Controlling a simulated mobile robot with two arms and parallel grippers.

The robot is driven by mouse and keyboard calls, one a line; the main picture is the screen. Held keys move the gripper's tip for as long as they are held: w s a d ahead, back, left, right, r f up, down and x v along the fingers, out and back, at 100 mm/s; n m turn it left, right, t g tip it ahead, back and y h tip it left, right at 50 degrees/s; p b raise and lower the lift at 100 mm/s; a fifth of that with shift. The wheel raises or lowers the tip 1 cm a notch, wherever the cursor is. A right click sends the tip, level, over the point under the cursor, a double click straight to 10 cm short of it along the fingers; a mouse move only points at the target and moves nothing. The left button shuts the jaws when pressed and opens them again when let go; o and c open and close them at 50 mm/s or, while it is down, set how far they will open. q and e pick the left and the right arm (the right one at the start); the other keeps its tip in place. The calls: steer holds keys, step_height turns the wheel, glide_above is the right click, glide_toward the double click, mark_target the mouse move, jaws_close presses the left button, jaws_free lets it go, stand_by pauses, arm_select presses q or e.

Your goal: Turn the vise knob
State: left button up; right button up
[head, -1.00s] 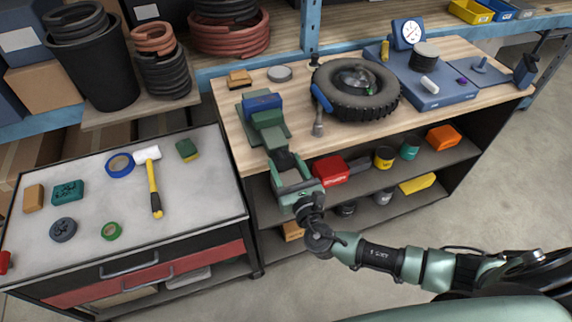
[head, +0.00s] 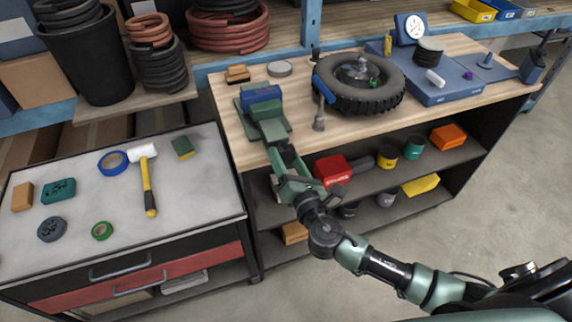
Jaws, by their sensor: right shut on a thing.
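The green vise (head: 272,126) with a blue block-shaped part (head: 262,95) on top sits at the left end of the wooden workbench. My right gripper (head: 279,149) reaches up to the vise's front, at the bench's front edge. It is shut on the vise knob, which the fingers and the gripper body mostly hide. The gripper is seen edge-on, so the contact is hard to make out. My left gripper is not in view.
A tire (head: 359,84) and an upright metal tool (head: 319,115) stand right of the vise. Below the bench top, a shelf holds a red box (head: 332,168) and cans close to my right arm. A grey-topped drawer cart (head: 200,205) stands at left.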

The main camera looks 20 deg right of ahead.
steer(key=m+b, duration=0.1)
steer(key=m, duration=0.2)
steer(key=shift+f+b, duration=0.2)
steer(key=shift+b, duration=0.15)
steer(key=m+b, duration=0.1)
steer(key=m, duration=0.2)
steer(key=shift+m+b, duration=0.3)
steer(key=shift+b, duration=0.1)
steer(key=m, duration=0.2)
steer(key=shift+r+m+b, duration=0.1)
steer(key=shift+m+b, duration=0.2)
steer(key=shift+b, duration=0.1)
steer(key=shift+m+b, duration=0.35)
steer(key=shift+m, duration=1.45)
steer(key=o, duration=1.3)
